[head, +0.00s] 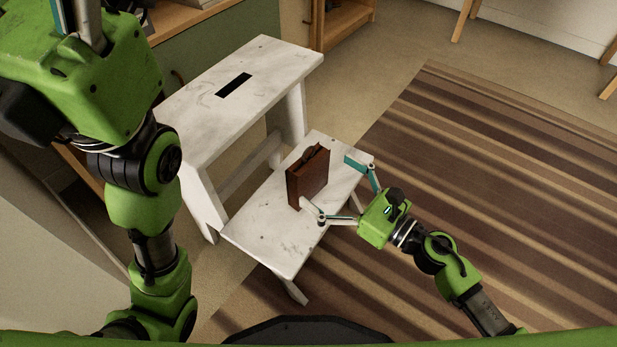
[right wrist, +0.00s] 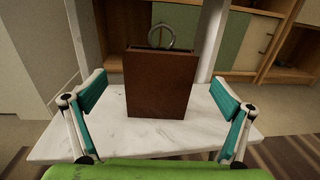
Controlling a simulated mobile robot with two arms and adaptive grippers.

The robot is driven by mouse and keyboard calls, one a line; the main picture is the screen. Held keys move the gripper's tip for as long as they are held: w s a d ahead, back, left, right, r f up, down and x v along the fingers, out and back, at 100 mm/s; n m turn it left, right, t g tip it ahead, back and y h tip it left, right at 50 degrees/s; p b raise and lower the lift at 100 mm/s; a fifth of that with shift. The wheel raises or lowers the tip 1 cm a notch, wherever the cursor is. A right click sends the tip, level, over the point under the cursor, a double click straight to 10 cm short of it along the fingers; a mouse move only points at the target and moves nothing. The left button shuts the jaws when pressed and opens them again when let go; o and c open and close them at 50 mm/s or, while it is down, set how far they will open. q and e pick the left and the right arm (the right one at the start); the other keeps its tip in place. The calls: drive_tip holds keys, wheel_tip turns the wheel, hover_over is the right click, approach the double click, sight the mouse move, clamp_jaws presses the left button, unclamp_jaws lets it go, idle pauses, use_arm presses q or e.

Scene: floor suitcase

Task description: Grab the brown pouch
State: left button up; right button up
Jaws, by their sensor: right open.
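The brown pouch (head: 308,174) stands upright on the lower step of the white step stool. It is a boxy brown case with a dark handle on top. In the right wrist view the pouch (right wrist: 158,84) stands in the middle, with a ring-shaped handle above it. My right gripper (head: 335,183) is open, and its fingers point toward the pouch. In the right wrist view its fingers (right wrist: 160,100) are spread wide to the left and right of the pouch, with gaps on both sides. My left arm is at the left of the head view; its gripper fingers are not visible.
The white step stool's lower step (head: 262,236) has bare room around the pouch. Its higher step (head: 270,66) rises behind. A striped rug (head: 480,170) covers the floor at right. Green-fronted cabinets (head: 225,50) stand behind the stool. Wooden furniture legs (head: 463,20) show at top right.

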sight(316, 173)
drive_tip(key=shift+b+x, duration=0.5)
drive_tip(key=shift+x, duration=2.35)
drive_tip(key=shift+f, duration=0.15)
drive_tip(key=c, duration=1.3)
